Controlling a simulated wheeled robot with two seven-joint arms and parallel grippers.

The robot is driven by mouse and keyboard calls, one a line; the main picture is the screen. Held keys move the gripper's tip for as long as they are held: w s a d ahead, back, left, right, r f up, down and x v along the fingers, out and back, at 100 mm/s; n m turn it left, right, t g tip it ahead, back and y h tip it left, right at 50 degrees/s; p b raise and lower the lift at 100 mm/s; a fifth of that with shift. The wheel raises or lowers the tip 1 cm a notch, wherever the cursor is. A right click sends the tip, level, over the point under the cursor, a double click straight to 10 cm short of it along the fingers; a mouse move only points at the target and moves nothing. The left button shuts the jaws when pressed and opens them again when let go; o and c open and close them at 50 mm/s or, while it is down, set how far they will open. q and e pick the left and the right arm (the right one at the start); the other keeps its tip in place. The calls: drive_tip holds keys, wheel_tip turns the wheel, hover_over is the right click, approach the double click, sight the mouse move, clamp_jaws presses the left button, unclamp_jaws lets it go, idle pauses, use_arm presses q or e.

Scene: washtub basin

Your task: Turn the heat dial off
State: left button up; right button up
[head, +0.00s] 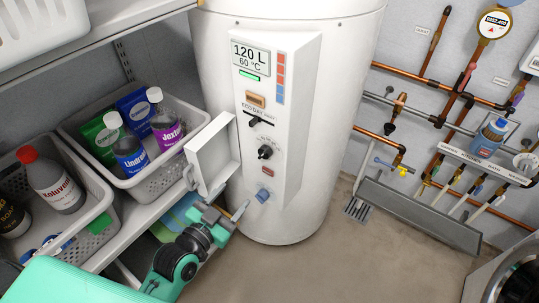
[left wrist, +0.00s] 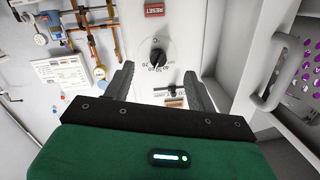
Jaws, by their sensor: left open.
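The heat dial (head: 265,152) is a black round knob on the front panel of the white water heater (head: 345,100). In the left wrist view the dial (left wrist: 158,56) shows upside down, with numbers around it and a white mark on its face. My left gripper (head: 236,211) is open and empty, below and left of the dial in the head view. In the left wrist view its two fingers (left wrist: 160,80) stand apart, with the dial framed beyond their tips and not touched. The right gripper is not in view.
An open white cover (head: 213,155) with a handle stands left of the panel, close to my left gripper. A black slider (head: 261,121), a red reset button (head: 267,171) and a blue knob (head: 263,195) are near the dial. Shelf baskets (head: 170,180) hold bottles at left.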

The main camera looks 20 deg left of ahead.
sight(262, 156)
use_arm(q)
drive_tip(key=shift+m+t+h, duration=0.3)
drive_tip(key=shift+h, duration=0.1)
drive_tip(key=r+x, duration=0.1)
drive_tip(key=x, duration=0.3)
drive_tip(key=r+x, duration=0.1)
drive_tip(key=x, duration=0.4)
drive_tip(key=r+x, duration=0.1)
drive_tip(key=x, duration=0.4)
drive_tip(key=shift+s+d+r, duration=0.1)
drive_tip(key=shift+d+r, duration=0.05)
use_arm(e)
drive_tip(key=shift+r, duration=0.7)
use_arm(q)
drive_tip(key=c, duration=1)
